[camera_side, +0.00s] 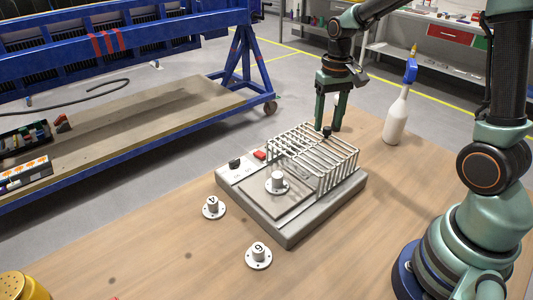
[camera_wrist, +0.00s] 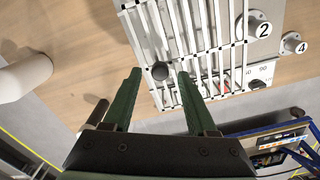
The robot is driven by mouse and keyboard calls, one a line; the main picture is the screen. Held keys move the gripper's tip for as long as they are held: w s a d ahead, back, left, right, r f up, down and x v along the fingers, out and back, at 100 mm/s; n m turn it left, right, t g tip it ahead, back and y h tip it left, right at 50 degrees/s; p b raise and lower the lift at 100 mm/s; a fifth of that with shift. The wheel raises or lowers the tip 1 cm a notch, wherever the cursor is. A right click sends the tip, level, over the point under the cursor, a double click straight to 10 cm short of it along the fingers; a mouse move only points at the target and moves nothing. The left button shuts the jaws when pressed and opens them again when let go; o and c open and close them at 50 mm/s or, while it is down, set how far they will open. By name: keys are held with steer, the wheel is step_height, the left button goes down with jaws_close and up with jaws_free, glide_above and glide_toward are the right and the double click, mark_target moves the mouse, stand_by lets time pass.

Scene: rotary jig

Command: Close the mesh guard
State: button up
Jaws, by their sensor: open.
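The mesh guard (camera_side: 312,152), a cage of pale metal bars, stands over the back right part of the grey jig base (camera_side: 290,232). Its bars also show in the wrist view (camera_wrist: 205,42). A flanged white hub (camera_side: 277,181) on the jig plate shows in front of the guard, apparently uncovered.
Two numbered hubs lie on the table, one left of the jig (camera_side: 213,208) and one in front (camera_side: 258,256). A red button (camera_side: 260,155) and black dial (camera_side: 235,164) are on the jig's back left. A spray bottle (camera_side: 397,112) stands at the back right.

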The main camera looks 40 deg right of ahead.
steer(key=shift+f, duration=0.55)
jaws_close()
steer(key=shift+r, duration=0.1)
stand_by(1.0)
